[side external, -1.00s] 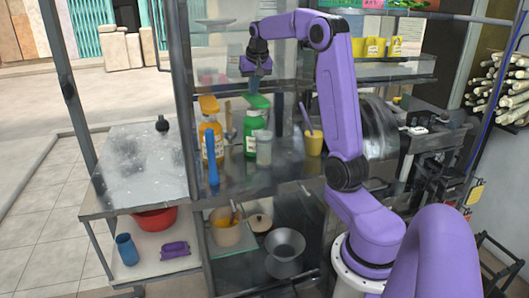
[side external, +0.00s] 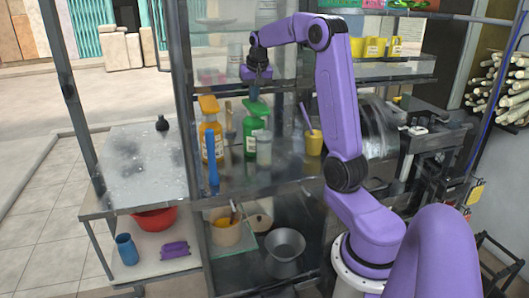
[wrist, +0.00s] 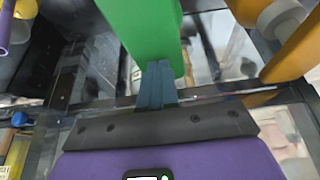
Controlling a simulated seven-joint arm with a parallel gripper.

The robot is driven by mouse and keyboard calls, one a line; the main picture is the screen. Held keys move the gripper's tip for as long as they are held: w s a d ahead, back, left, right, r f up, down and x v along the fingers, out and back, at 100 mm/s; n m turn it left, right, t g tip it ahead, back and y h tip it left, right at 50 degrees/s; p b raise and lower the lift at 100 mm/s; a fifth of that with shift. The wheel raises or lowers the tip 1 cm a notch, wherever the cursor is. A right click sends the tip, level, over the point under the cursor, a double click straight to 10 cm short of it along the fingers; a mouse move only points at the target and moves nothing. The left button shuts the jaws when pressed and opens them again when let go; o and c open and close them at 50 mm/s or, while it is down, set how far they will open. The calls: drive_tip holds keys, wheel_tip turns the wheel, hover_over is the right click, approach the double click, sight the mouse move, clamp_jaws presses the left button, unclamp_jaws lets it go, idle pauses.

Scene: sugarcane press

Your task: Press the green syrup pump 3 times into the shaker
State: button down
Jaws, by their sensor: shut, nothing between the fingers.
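The green syrup pump (side external: 256,135) stands upright on the counter, its green head (side external: 260,108) on top; the head also fills the upper middle of the wrist view (wrist: 145,30). The clear shaker (side external: 264,152) stands in front of the bottle, close under the head. My gripper (side external: 254,95) points down at the top of the pump head and appears to touch it. In the wrist view its blue-grey fingertips (wrist: 158,75) are together with nothing between them, against the green head. Whether liquid is in the shaker is too small to tell.
An orange-topped syrup bottle (side external: 211,135) and a blue upright tool (side external: 213,165) stand left of the green pump. A yellow cup (side external: 314,143) with a purple stick is to the right. A glass shelf lies behind. The metal table (side external: 140,175) at left is mostly clear.

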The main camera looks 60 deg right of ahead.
drive_tip(key=shift+r, duration=2)
drive_tip(key=shift+f, duration=0.1)
drive_tip(key=shift+f, duration=2)
drive_tip(key=shift+r, duration=2.1)
wheel_tip(320, 180, up, 6)
